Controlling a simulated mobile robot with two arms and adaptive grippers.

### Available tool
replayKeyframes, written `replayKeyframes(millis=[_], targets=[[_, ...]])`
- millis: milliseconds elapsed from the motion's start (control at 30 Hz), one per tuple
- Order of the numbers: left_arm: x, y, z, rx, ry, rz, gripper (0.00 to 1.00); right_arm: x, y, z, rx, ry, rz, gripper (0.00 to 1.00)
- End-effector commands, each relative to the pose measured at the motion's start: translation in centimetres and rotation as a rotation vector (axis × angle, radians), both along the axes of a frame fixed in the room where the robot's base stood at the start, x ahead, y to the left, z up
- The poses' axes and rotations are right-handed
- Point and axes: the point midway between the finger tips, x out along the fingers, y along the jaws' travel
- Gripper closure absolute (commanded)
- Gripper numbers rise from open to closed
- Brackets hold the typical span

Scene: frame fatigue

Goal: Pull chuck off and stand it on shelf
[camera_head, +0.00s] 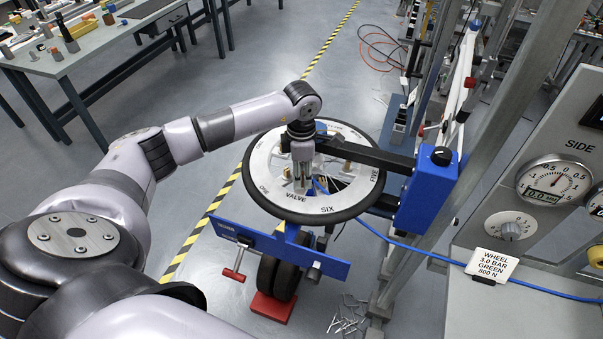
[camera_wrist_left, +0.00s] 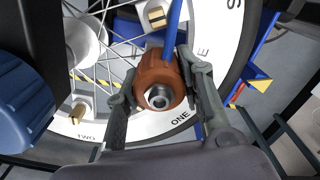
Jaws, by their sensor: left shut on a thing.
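The chuck (camera_wrist_left: 152,72) is an orange-brown body with a round metal end and a blue hose (camera_wrist_left: 173,30) at its top. My left gripper (camera_wrist_left: 160,88) is shut on it, one finger on each side. In the head view my left gripper (camera_head: 301,184) points down over the inside of the wheel, near the word VALVE, and mostly hides the chuck. The wheel (camera_head: 318,210) has a black tire and a white ring with number words; it also shows in the wrist view (camera_wrist_left: 218,85). I cannot tell whether the chuck touches the valve. No shelf is clearly identifiable.
A blue stand (camera_head: 427,190) with a black arm adjoins the wheel. A blue plate (camera_head: 325,266) and a red block (camera_head: 271,307) lie below. A gauge panel (camera_head: 530,250) stands right. A blue hose (camera_head: 440,260) crosses to it. A cluttered bench (camera_head: 90,48) is back left.

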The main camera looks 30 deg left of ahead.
Motion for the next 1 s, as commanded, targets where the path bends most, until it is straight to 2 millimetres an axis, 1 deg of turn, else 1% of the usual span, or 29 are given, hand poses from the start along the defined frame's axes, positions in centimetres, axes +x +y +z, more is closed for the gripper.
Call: replayKeyframes(millis=[33, 700, 1000], targets=[[0.0, 0.0, 0.4, 0.000, 0.000, 0.000, 0.98, 0.0, 0.0, 0.2, 0.000, 0.000, 0.000, 0.60], [0.0, 0.0, 3.0, 0.000, -0.001, 0.000, 0.98, -0.1, 0.1, 1.5, 0.001, 0.000, 0.000, 0.60], [0.0, 0.0, 3.1, -0.001, -0.001, 0.000, 0.98, 0.0, 0.2, 1.5, 0.003, 0.001, -0.001, 0.60]])
